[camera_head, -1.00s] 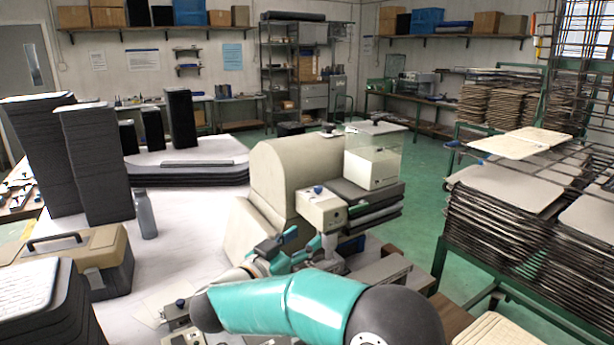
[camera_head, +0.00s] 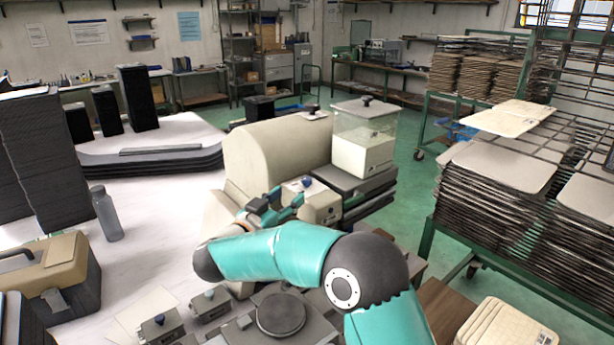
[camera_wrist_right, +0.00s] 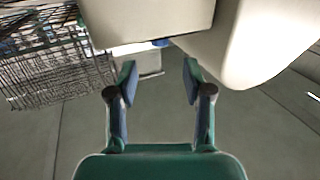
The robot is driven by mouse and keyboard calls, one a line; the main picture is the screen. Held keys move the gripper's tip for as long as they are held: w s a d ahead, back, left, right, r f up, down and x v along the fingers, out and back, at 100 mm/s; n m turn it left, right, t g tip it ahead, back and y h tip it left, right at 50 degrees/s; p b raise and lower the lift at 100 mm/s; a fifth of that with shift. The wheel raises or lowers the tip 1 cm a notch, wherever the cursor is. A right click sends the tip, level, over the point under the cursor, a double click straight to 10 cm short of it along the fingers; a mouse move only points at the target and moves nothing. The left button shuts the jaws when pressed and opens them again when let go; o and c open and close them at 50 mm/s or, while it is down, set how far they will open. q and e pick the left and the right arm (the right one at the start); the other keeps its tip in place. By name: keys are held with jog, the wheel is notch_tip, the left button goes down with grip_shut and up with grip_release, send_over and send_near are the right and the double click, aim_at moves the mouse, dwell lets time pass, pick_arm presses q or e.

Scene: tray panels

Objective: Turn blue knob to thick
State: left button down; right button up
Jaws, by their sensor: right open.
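The blue knob (camera_head: 307,181) sits on the cream control box at the front of a large cream machine (camera_head: 262,150). Its blue edge also shows in the right wrist view (camera_wrist_right: 161,42), partly hidden by the cream housing. My right gripper (camera_head: 286,198) is open and empty, just left of and a little below the knob in the head view. In the wrist view the open fingers (camera_wrist_right: 160,70) point toward the knob, with a gap between. Any thick marking is too small to read. My left gripper is not in view.
A clear-walled box (camera_head: 362,140) stands behind the control box. Small grey boxes with knobs (camera_head: 160,326) lie on the near table. A grey bottle (camera_head: 106,215) and a tan toolbox (camera_head: 48,275) stand left. Racks of stacked panels (camera_head: 495,190) are at right.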

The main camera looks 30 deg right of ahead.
aim_at(304, 182)
jog(key=p+x, duration=0.2)
jog(key=x, duration=0.8)
grip_shut()
jog(key=shift+r, duration=0.1)
